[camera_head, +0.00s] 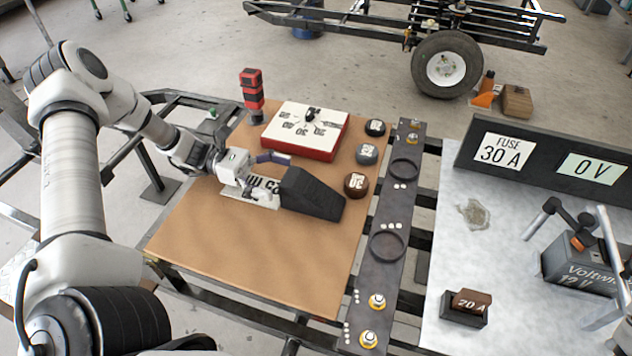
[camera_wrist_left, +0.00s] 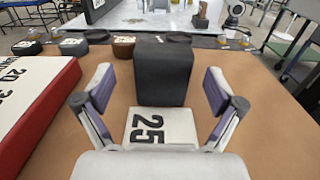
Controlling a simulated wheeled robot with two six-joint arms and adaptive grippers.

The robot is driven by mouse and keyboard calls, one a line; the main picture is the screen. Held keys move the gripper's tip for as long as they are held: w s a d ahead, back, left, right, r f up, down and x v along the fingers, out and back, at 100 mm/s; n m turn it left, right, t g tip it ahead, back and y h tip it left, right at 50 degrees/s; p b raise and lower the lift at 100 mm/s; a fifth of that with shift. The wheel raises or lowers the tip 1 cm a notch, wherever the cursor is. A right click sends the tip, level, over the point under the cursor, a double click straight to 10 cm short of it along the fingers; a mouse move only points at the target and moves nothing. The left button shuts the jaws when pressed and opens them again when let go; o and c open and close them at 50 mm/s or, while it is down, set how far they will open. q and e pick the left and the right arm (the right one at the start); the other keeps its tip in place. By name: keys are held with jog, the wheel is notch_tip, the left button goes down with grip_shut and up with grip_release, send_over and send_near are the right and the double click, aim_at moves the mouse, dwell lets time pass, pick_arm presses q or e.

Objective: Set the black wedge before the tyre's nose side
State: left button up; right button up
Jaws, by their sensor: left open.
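The black wedge (camera_head: 312,195) lies on the brown board, its tall end towards my left gripper and its thin end pointing right. In the left wrist view the wedge (camera_wrist_left: 163,72) shows its tall end face straight ahead. My left gripper (camera_head: 272,176) is open at that tall end, and in the wrist view its two purple-padded fingers (camera_wrist_left: 159,90) stand apart, one on each side. I cannot tell whether they touch it. The tyre (camera_head: 446,65) with a white rim is on the trailer at the back, far from the wedge. My right gripper is not in view.
A white plate marked 25 (camera_wrist_left: 160,126) lies before the wedge. A red-sided box (camera_head: 305,131), a red-black post (camera_head: 252,92) and several round weights (camera_head: 356,185) stand around. A dark rail (camera_head: 380,275) separates the board from the pale table (camera_head: 480,255). The board's front is clear.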

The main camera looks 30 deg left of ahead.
aim_at(307, 184)
pick_arm(q)
jog(key=x, duration=0.7)
jog(key=shift+s+d+r+b, duration=0.15)
jog(key=shift+b, duration=0.25)
jog(key=shift+r, duration=0.1)
jog(key=c, duration=1.6)
